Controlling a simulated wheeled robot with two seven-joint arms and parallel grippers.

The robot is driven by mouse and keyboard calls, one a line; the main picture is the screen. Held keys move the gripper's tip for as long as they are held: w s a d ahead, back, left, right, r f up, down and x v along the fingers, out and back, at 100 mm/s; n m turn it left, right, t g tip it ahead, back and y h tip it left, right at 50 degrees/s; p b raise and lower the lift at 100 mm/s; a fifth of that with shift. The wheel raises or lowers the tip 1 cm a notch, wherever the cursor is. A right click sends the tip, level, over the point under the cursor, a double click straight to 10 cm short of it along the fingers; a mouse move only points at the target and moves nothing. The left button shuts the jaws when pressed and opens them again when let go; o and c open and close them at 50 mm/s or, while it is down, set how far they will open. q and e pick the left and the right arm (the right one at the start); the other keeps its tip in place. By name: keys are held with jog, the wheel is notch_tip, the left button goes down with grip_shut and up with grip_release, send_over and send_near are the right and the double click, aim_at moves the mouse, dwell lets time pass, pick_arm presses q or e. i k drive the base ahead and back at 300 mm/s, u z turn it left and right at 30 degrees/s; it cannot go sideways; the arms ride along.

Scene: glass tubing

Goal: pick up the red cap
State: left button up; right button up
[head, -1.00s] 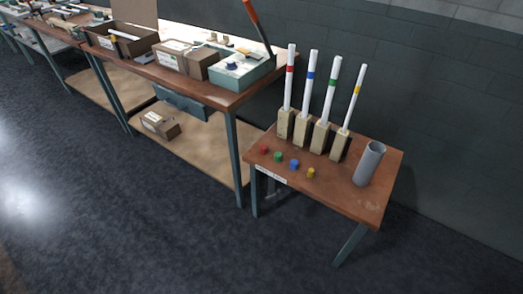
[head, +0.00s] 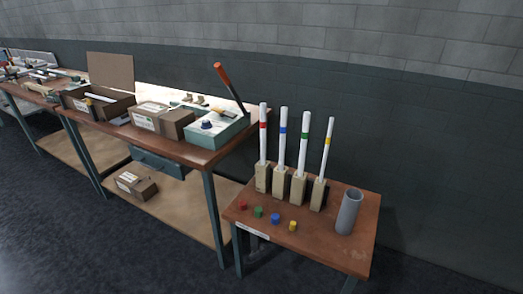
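The red cap (head: 242,205) is a small red piece near the front left corner of the small brown table (head: 318,240). It is leftmost in a row with a green cap (head: 258,212), a blue cap (head: 275,218) and a yellow cap (head: 293,226). Behind the row stand several white tubes in pale blocks; the red-banded tube (head: 263,140) is at the left end. Neither of my grippers shows in the head view.
A grey cylinder (head: 348,212) stands at the table's right side. A longer workbench (head: 180,150) to the left carries boxes (head: 160,118) and a teal unit (head: 215,130) with an orange-handled lever. A brick wall is behind. Dark floor lies open in front.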

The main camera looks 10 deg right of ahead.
aim_at(243, 207)
jog(key=u, duration=0.45)
jog(key=k, duration=0.55)
jog(key=u, duration=0.85)
jog(key=i, duration=1.3)
jog(key=z, duration=0.6)
